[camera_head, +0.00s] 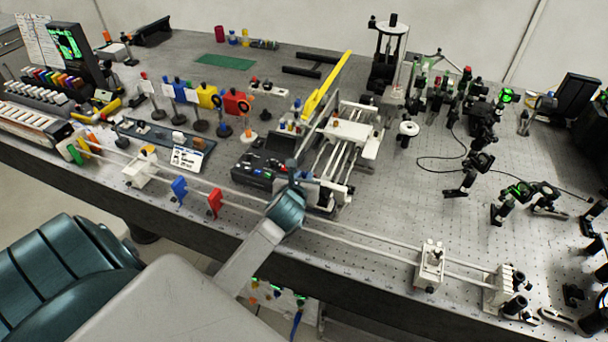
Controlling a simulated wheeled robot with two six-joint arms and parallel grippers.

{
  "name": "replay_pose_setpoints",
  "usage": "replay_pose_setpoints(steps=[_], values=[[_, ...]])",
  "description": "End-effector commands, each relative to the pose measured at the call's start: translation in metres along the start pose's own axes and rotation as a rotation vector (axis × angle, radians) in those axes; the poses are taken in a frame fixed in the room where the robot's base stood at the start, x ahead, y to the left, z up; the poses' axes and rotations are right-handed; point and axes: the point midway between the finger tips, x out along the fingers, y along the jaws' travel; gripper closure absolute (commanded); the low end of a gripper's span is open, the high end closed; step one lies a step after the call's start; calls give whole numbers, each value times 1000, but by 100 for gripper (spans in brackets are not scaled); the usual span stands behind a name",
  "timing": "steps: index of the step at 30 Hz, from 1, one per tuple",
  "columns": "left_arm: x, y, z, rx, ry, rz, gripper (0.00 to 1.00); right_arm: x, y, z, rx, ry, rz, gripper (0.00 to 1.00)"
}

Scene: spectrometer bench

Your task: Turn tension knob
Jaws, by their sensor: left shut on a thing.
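My left arm comes in from the lower left and reaches over the bench's front edge. My left gripper (293,170) is at the front left corner of a white-railed stage (345,150), beside a black control box (262,172). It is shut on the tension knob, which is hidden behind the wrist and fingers. The knob's shape and angle cannot be made out. My right gripper is not in view.
Long twin rails (375,255) run along the bench's front edge, with a red plate (215,203) and a blue plate (180,190) left of my wrist. A yellow bar (326,85) rises behind the stage. Black optic mounts (480,160) stand to the right. Perforated bench surface (400,200) lies clear between.

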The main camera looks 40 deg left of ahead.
Motion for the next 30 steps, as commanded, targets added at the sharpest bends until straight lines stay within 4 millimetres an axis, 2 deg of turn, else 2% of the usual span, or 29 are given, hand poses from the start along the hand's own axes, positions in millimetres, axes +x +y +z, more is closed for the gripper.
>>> replay_pose_setpoints(steps=[5, 6, 7, 15, 19, 23, 30], values=[[0, 0, 0, 0, -1, 1, 100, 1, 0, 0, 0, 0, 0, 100], [0, 0, 0, 0, -1, 1, 78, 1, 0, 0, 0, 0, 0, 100], [0, 0, 0, 0, -1, 1, 73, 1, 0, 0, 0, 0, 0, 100], [0, 0, 0, -1, -1, 1, 73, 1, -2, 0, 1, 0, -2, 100], [-7, 0, -2, -1, -1, 1, 73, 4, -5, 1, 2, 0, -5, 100], [-26, 0, -3, -1, -1, 0, 73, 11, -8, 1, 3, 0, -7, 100], [-74, -1, -3, -3, -2, 0, 73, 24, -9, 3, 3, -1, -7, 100]])
